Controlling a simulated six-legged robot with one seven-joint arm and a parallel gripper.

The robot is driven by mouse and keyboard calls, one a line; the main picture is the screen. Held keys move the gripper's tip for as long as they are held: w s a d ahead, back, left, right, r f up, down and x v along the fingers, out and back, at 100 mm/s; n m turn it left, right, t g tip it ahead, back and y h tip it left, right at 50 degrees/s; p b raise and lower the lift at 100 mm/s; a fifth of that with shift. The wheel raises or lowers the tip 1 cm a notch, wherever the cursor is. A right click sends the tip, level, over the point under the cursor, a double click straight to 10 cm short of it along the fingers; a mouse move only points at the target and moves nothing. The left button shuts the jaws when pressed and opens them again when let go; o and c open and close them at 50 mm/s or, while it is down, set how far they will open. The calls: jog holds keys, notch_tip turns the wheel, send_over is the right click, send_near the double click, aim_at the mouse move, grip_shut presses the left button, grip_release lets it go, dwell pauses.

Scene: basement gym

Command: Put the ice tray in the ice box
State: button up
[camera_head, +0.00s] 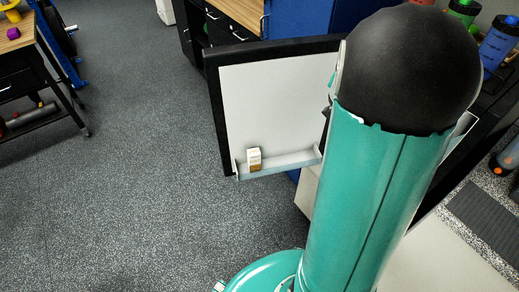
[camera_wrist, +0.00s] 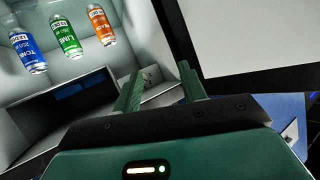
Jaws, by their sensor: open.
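My gripper (camera_wrist: 161,88) is open in the wrist view, its two green fingers apart and nothing seen held between them. It is at the open front of a small white fridge (camera_wrist: 128,14). A dark, open-fronted compartment (camera_wrist: 75,108) lies below the cans, left of my gripper; a bluish patch shows inside it. I cannot tell whether this is the ice box. In the head view my teal arm hides most of the fridge and my gripper.
The fridge door (camera_head: 270,100) stands open, its shelf (camera_head: 290,163) holding a small carton (camera_head: 254,158). The door is close on my gripper's right. Blue (camera_wrist: 34,52), green (camera_wrist: 66,37) and orange (camera_wrist: 101,25) cans are inside. Floor (camera_head: 130,190) left of the door is clear.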

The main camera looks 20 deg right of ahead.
jog(key=a+r+n+t+y, duration=0.1)
jog(key=a+r+n+y, duration=0.25)
jog(key=a, duration=0.85)
jog(key=a+r+n+y, duration=0.2)
jog(key=a+y, duration=0.2)
jog(key=a, duration=0.7)
jog(key=s+a+r+n+g+y, duration=0.1)
jog(key=s+a+n+g, duration=0.3)
jog(key=s+a, duration=1.2)
jog(key=s+n+y, duration=0.1)
jog(key=n, duration=0.2)
jog(key=shift+s+a+y, duration=0.2)
jog(key=shift+y, duration=0.15)
jog(key=shift+c, duration=0.6)
jog(key=shift+d, duration=0.15)
